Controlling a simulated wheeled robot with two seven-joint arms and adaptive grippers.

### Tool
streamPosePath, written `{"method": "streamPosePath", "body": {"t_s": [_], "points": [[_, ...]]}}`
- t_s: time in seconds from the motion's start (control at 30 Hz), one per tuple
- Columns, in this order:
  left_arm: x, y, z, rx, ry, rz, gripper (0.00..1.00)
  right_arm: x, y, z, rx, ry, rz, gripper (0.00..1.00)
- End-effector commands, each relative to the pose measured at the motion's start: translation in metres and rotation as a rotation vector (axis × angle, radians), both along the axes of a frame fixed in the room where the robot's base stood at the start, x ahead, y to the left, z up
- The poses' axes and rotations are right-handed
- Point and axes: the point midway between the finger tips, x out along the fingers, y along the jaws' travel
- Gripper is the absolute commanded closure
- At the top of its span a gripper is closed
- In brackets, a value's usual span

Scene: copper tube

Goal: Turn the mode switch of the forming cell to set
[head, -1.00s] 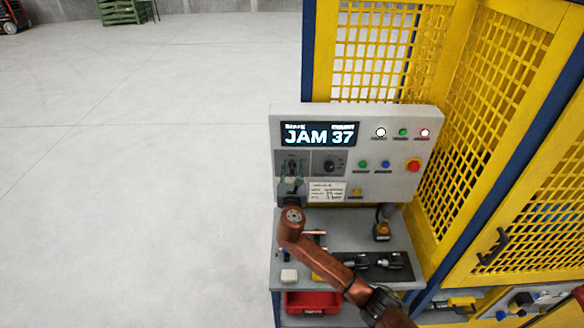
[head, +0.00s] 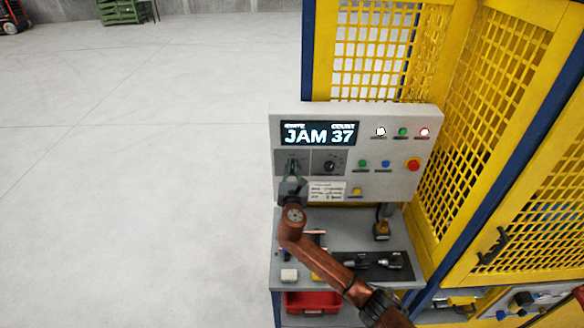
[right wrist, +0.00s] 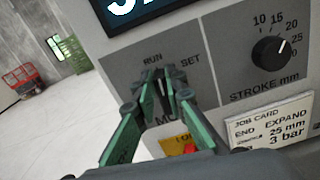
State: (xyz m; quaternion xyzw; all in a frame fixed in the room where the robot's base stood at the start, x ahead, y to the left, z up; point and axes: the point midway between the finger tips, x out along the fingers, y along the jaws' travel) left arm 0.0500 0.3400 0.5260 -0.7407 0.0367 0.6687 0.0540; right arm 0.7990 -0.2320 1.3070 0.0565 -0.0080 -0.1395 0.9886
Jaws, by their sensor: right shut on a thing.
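The mode switch (head: 292,164) is on the left of the grey control panel (head: 433,128), below the display reading JAM 37. In the right wrist view, RUN and SET are printed above it and its knob is mostly hidden by my fingers. My right gripper (right wrist: 160,88) has its green fingers closed around the knob; it also shows in the head view (head: 292,176). I cannot tell which mark the knob points to. My left gripper is not in view.
The stroke dial (right wrist: 270,50) and a job card (right wrist: 272,118) are close right of the switch. A red emergency button (head: 413,165) is farther right. Tools lie on the shelf (head: 345,228) below, above a red bin (head: 312,303). Yellow mesh guarding (head: 490,90) stands at the right; the left floor is clear.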

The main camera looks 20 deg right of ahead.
Motion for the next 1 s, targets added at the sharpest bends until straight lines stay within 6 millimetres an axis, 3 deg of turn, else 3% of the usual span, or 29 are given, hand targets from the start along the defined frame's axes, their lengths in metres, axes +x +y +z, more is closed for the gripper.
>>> {"method": "streamPosePath", "body": {"t_s": [1.0], "points": [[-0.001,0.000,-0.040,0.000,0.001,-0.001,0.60,-0.004,-0.014,-0.011,0.807,-0.231,0.000,1.00]]}}
